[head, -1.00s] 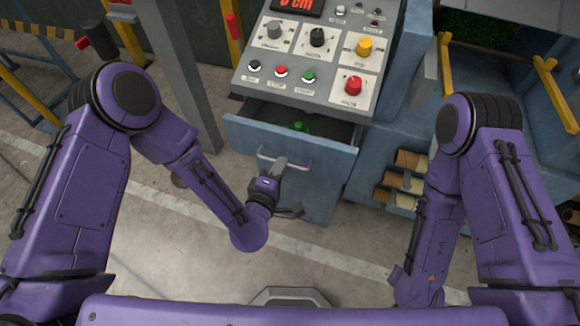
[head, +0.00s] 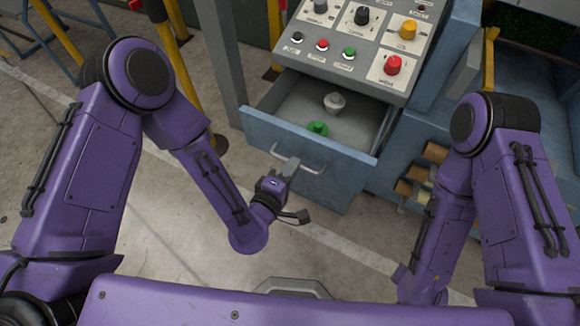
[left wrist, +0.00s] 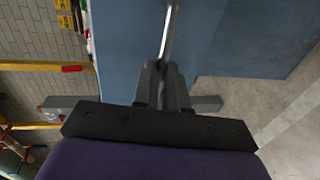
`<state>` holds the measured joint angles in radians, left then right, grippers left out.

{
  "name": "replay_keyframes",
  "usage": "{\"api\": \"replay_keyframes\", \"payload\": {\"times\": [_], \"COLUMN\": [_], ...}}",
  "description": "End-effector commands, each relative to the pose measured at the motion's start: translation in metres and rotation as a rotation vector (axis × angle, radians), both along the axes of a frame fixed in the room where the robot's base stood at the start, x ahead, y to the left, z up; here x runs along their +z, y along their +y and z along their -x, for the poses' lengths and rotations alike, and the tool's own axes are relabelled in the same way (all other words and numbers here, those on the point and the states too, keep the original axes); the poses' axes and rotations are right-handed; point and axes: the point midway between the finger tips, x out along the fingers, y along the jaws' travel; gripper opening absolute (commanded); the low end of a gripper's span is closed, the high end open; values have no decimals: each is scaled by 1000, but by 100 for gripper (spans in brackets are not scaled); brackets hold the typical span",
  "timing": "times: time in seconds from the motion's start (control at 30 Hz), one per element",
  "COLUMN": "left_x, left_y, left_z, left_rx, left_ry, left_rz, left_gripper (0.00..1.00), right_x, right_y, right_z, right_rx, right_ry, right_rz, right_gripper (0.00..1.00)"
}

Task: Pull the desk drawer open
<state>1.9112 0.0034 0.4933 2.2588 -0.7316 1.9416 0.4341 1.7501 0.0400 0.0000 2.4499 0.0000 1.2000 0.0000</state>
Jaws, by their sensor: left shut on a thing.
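The blue desk drawer (head: 318,151) is pulled well out below the control panel in the head view. A green object (head: 318,128) and a light grey knob-shaped object (head: 334,102) lie inside it. Its metal bar handle (head: 300,160) is on the front face. My left gripper (head: 286,168) is shut on the left part of the handle. The left wrist view shows the gripper fingers (left wrist: 163,80) closed around the handle bar (left wrist: 169,35) in front of the blue drawer front (left wrist: 120,50). My right gripper is out of sight; only the right arm shows.
The sloped control panel (head: 345,62) with knobs and buttons stands above the drawer. Rolled brown tubes (head: 420,172) sit in a blue rack at the right. Yellow posts (head: 178,60) stand at the left. The concrete floor (head: 190,270) in front is clear.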

Motion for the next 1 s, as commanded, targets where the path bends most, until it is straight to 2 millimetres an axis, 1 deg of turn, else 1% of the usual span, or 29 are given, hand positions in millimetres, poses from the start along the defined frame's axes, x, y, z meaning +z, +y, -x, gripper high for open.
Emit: {"api": "replay_keyframes", "payload": {"times": [0.07, 0.1, 0.17, 0.43, 0.53, 0.67, 0.73, 0.8, 0.87, 0.9, 1.0], "left_x": [0, 0, 0, 0, 0, 3, 6, 17, 19, 23, 24], "left_y": [0, 0, 0, 1, 3, 13, 20, 26, 31, 33, 37], "left_z": [0, 0, 0, 0, 7, 31, 48, 65, 76, 81, 90], "left_rx": [1, 1, 1, 1, 0, -2, -3, -6, -5, -5, -4], "left_ry": [0, 0, 0, 0, 0, 1, 1, 2, 4, 2, 2], "left_rz": [0, 0, 0, 0, 0, -1, -2, -4, -4, -5, -4], "left_gripper": [0, 19, 37, 37, 37, 37, 37, 37, 37, 37, 37], "right_x": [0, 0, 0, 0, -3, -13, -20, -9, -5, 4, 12], "right_y": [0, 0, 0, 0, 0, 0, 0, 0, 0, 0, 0], "right_z": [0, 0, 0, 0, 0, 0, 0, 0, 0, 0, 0], "right_rx": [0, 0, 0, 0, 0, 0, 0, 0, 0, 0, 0], "right_ry": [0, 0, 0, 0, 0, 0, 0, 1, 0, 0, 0], "right_rz": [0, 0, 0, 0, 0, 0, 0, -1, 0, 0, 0], "right_gripper": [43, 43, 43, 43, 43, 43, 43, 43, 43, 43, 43]}}
